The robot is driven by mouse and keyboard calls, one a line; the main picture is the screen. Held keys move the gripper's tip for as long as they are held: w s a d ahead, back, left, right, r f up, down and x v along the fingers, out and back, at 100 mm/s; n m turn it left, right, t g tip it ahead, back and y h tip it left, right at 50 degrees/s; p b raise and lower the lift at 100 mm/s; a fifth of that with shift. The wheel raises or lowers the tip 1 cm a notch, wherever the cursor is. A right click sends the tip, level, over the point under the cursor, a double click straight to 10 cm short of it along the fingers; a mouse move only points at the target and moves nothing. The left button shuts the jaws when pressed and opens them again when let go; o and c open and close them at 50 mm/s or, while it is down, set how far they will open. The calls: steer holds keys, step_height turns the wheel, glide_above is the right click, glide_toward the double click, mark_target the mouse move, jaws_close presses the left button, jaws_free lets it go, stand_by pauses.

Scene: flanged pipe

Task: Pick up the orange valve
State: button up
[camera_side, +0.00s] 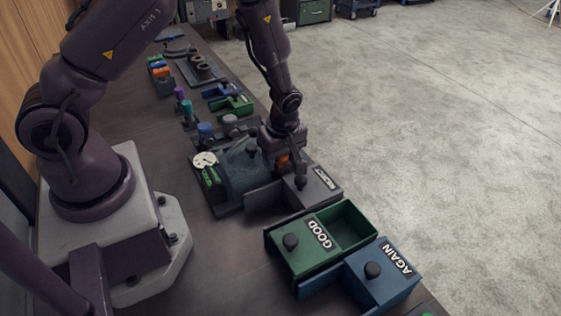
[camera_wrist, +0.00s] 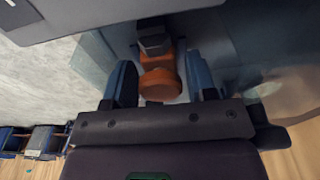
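The orange valve (camera_wrist: 160,84) shows in the wrist view, with a round orange end and a dark grey block-like part above it. My gripper (camera_wrist: 161,80) has one blue finger on each side of the valve. Narrow gaps show between the fingers and the valve, so it looks open around it. In the side view my gripper (camera_side: 290,168) is low beside a grey labelled box, and a small patch of the orange valve (camera_side: 283,160) shows next to it. The rest of the valve is hidden by the gripper and the box.
The grey box (camera_side: 322,192) has an unclear label. A green GOOD box (camera_side: 300,256) and a blue AGAIN box (camera_side: 375,289) stand nearer the camera. A dark blue-grey curved fixture (camera_side: 240,175) is left of the gripper. Several small parts line the bench behind.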

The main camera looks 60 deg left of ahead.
steer(key=c, duration=0.7)
steer(key=shift+c, duration=0.2)
step_height(320, 180, up, 16)
steer(key=shift+r, duration=0.25)
stand_by(0.3)
